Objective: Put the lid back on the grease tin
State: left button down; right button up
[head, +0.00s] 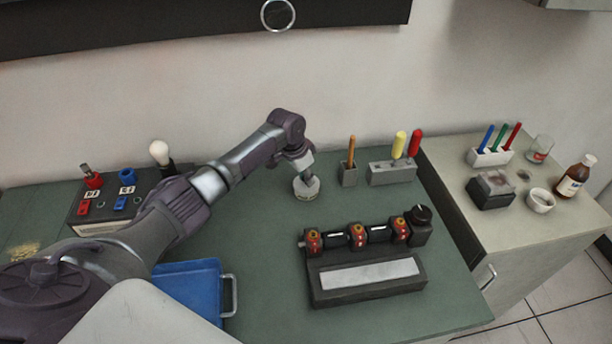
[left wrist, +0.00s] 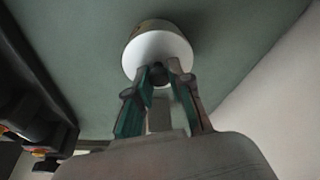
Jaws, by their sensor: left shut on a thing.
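The grease tin (head: 306,190) is a small pale round tin standing on the green bench top, behind the black fixture. The white lid (left wrist: 158,50) shows in the left wrist view, with a dark knob at its middle. A tan side of the tin (left wrist: 150,25) shows just past the lid's rim. My left gripper (head: 304,172) reaches down over the tin, and its fingers (left wrist: 160,76) are shut on the lid's knob. The lid is over the tin; I cannot tell whether it is fully seated. My right gripper is out of view.
A wooden-handled tool in a small grey block (head: 348,177) and a grey holder (head: 393,174) with yellow and red handles stand right of the tin. The black fixture (head: 366,295) is in front. A blue tray (head: 190,290) lies at left. Green bench between is clear.

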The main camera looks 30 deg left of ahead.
pick_arm(q)
jog(key=c, duration=0.5)
grip_release()
jog(key=shift+r, duration=0.15)
jog(key=shift+r+p, duration=3.35)
jog(key=shift+p, duration=0.2)
grip_shut()
jog(key=shift+f, duration=0.1)
